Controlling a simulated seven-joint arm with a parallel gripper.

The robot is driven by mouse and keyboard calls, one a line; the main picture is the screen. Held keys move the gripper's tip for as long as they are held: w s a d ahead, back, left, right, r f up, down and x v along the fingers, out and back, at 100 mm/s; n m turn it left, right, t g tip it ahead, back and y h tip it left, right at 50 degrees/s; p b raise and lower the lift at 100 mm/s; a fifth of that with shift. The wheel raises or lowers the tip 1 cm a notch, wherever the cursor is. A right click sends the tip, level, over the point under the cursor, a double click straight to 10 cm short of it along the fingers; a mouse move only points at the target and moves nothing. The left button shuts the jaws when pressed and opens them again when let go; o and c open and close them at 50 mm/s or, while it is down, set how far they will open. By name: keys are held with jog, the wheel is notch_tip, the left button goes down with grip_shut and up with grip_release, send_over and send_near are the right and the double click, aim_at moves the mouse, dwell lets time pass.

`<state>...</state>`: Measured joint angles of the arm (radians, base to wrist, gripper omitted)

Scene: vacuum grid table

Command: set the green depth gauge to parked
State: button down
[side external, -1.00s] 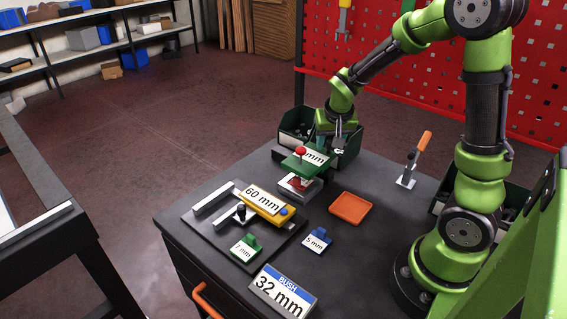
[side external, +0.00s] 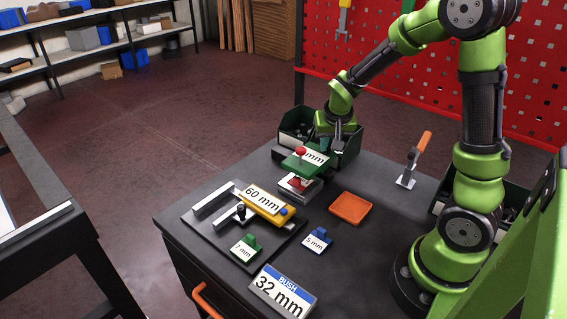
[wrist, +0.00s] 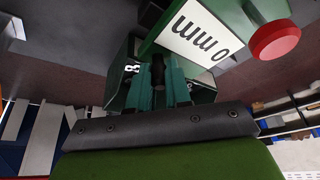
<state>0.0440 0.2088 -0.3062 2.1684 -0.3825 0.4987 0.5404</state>
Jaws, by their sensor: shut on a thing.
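The green depth gauge (side external: 301,164) has a red round knob and a white label reading "mm"; it sits over a grey block with red on it (side external: 299,187). My gripper (side external: 334,147) is at its far right end, jaws shut on it, pointing down. In the wrist view the gauge (wrist: 150,47) shows at the top with its label and red knob; the teal fingers (wrist: 160,88) close on a dark part between them. The exact grip is partly hidden.
A yellow 60 mm gauge (side external: 263,206) lies on a dark plate in front. Small green (side external: 246,247) and blue (side external: 317,238) labelled blocks, an orange tray (side external: 351,207), a 32 mm sign (side external: 283,291) and an orange-handled tool (side external: 415,160) stand around. A dark green bin (side external: 345,155) is close behind my gripper.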

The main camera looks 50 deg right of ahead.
jog(key=w, duration=1.1)
jog(key=shift+w, duration=0.3)
jog(key=c, duration=1.1)
grip_release()
jog(key=shift+o, duration=0.2)
jog(key=v, duration=1.7)
jog(key=s+a+n+t+y, duration=0.2)
jog(key=s+a, duration=0.5)
jog(key=s, duration=0.2)
jog(key=s+a+n+t+y, duration=0.2)
jog(key=s+a+n+y, duration=0.1)
jog(key=s+a, duration=0.4)
jog(key=s+f, duration=0.1)
jog(key=s, duration=0.2)
jog(key=shift+s+a, duration=0.25)
jog(key=shift+s, duration=0.1)
